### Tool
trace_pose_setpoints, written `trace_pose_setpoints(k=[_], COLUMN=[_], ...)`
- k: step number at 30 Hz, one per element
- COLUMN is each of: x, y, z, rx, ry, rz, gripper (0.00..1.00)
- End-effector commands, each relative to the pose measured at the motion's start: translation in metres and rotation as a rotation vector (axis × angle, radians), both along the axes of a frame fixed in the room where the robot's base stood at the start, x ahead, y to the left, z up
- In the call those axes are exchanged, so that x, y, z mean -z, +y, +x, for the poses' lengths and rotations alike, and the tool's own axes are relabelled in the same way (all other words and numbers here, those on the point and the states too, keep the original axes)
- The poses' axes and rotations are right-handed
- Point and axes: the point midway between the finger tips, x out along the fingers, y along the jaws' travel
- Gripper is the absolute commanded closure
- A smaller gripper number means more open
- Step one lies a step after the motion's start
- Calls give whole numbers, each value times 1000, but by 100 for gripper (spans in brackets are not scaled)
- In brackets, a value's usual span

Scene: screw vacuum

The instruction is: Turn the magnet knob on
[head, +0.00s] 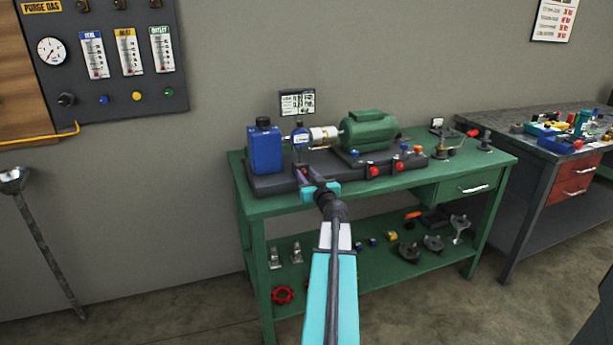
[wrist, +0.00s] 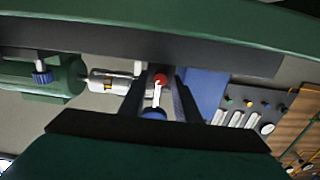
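A small red knob (wrist: 160,80) with a white pointer shows between my fingers in the wrist view; I take it to be the magnet knob. In the head view it is hidden behind my gripper. My gripper (head: 302,176) is at the front of the dark base, below the gauge. In the wrist view my gripper (wrist: 157,88) is open, with one finger on each side of the knob. I cannot tell whether either finger touches it.
The dark base (head: 275,184) carries a blue box (head: 265,150) left of the gauge and a green motor (head: 369,131) to the right. Other red knobs (head: 373,171) sit further right on its front. All stand on a green bench (head: 448,172); another bench (head: 535,160) is right.

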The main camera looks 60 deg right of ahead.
Motion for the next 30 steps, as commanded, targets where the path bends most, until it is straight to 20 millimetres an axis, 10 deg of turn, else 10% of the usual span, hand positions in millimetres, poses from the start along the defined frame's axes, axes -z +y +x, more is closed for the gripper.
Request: trace_pose_setpoints(k=[5,30], x=[0,3], y=[0,-1], z=[0,-1], rx=[0,1], ry=[0,-120], rz=[0,168], gripper=[100,100])
